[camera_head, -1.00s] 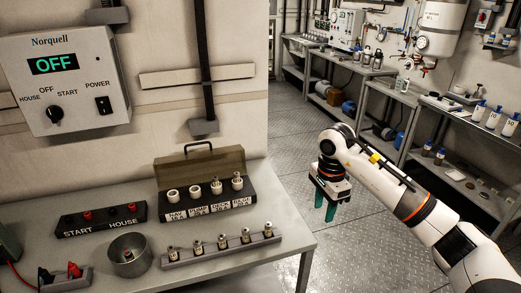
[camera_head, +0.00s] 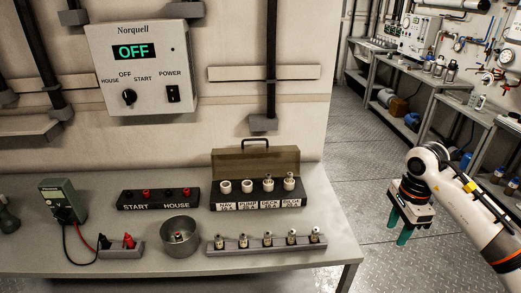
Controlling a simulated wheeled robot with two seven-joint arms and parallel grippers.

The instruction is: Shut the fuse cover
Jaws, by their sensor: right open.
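The fuse box (camera_head: 258,194) stands on the grey bench. Its smoky brown fuse cover (camera_head: 255,163) is raised at the back, with a dark handle (camera_head: 255,142) on top. Several white fuse holders sit in a row in the box; the two on the right have metal-tipped pieces standing in them. The labels below are too small to read surely. My right gripper (camera_head: 404,231) is open and empty, pointing down over the floor to the right of the bench, well apart from the cover. My left gripper is out of view.
A rack of several fuses (camera_head: 267,243) lies along the bench front. A round metal cup (camera_head: 181,237) holds a small piece. A START/HOUSE terminal block (camera_head: 158,198) and a green meter (camera_head: 63,200) stand left. A wall panel (camera_head: 143,68) reads OFF. Floor is clear beside the bench.

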